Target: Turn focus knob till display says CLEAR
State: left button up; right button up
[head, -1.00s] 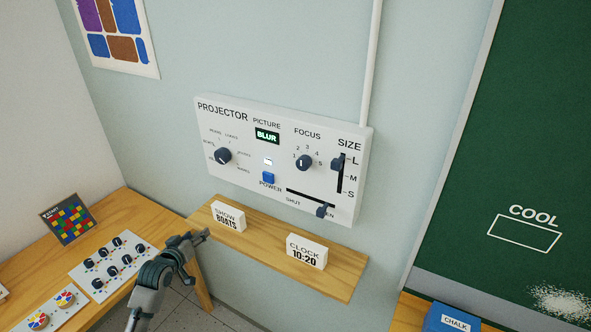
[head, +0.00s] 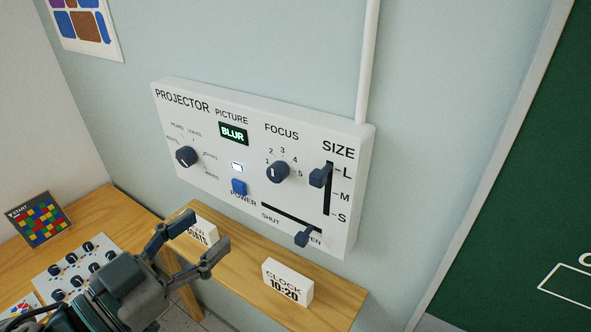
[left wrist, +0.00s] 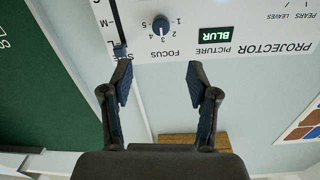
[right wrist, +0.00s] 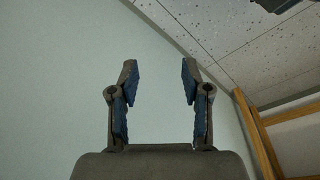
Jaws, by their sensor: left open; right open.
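The white projector panel (head: 210,200) is on the wall, and its display (head: 233,133) reads BLUR in green. The dark focus knob (head: 277,172) has a scale of 1 to 5 around it. In the left wrist view the panel is upside down, with the focus knob (left wrist: 162,27) beyond the fingertips and the display (left wrist: 213,34) to its right. My left gripper (head: 202,232) is open and empty, below and left of the focus knob, apart from the panel. My right gripper (right wrist: 157,75) is open and empty, facing bare wall and ceiling in its own view.
A wooden shelf (head: 235,262) under the panel carries a clock card (head: 287,283) and a show card (head: 204,230), partly hidden by my left gripper. The size slider (head: 319,178), shutter slider (head: 305,237), blue power button (head: 239,187) and picture-choice knob (head: 186,156) surround the focus knob.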

pick_arm(q)
jog(key=p, duration=0.9)
send_near(272, 175)
jog(key=w, duration=0.1)
jog(key=x, duration=0.6)
jog(key=s+d+x, duration=0.1)
jog(key=x, duration=0.2)
jog(key=shift+w+d+f, duration=0.1)
jog(key=shift+w+d, duration=0.2)
jog(key=shift+d, duration=0.05)
jog(key=shift+a, duration=1.05)
jog(key=shift+c, duration=0.3)
jog(key=shift+w+a, duration=0.1)
jog(key=c, duration=0.4)
jog(key=shift+d, duration=0.25)
jog(key=c, duration=0.4)
jog(key=shift+s+d, duration=0.2)
jog(key=shift+d, duration=0.05)
grip_shut()
jog(key=shift+d, duration=0.1)
jog(key=shift+w, duration=0.1)
pick_arm(e)
jog(key=s+d+f, duration=0.1)
jog(key=s+f, duration=0.5)
jog(key=f, duration=0.3)
jog(key=s+d+f+g, duration=0.1)
jog(key=s+f, duration=0.6)
jog(key=f, duration=0.1)
jog(key=shift+s+f, duration=0.15)
jog(key=shift+f, duration=0.2)
